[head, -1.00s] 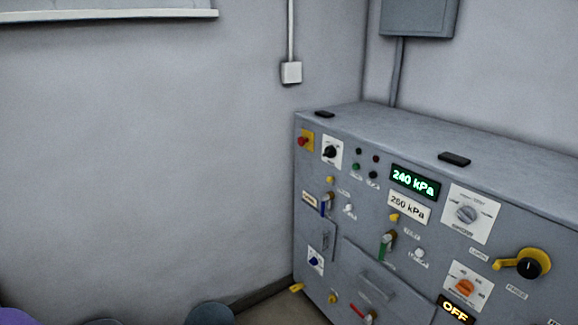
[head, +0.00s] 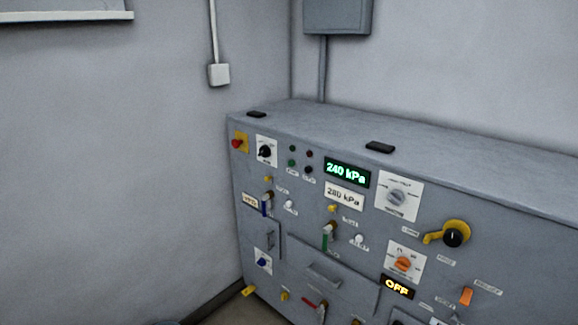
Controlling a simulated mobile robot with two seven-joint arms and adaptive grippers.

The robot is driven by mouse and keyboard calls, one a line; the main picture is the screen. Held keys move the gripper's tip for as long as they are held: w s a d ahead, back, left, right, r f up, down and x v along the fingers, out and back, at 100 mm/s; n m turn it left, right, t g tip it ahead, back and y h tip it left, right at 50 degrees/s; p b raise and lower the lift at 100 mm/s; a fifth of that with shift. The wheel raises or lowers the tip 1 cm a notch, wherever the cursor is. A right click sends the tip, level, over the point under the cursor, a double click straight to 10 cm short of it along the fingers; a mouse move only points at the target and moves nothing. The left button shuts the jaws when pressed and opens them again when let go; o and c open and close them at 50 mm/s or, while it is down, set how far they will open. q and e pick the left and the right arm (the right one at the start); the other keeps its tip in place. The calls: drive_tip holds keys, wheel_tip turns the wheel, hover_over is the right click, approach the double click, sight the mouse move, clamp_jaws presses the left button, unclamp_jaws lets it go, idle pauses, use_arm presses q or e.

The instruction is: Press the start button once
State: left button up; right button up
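A grey control cabinet (head: 330,262) stands against the wall, its front covered with controls. White round knobs or buttons sit lower, one at left (head: 290,204) and one near the middle (head: 360,239). A red button on a yellow plate (head: 238,143) is at the top left corner. I cannot tell which control is the start button. Neither gripper is in view.
A green display (head: 346,173) reads 240 kPa; an orange display (head: 397,287) reads OFF. Rotary switches (head: 398,196), a yellow-and-black handle (head: 452,235) and small levers (head: 328,236) stick out of the front. A wall box (head: 337,14) hangs above.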

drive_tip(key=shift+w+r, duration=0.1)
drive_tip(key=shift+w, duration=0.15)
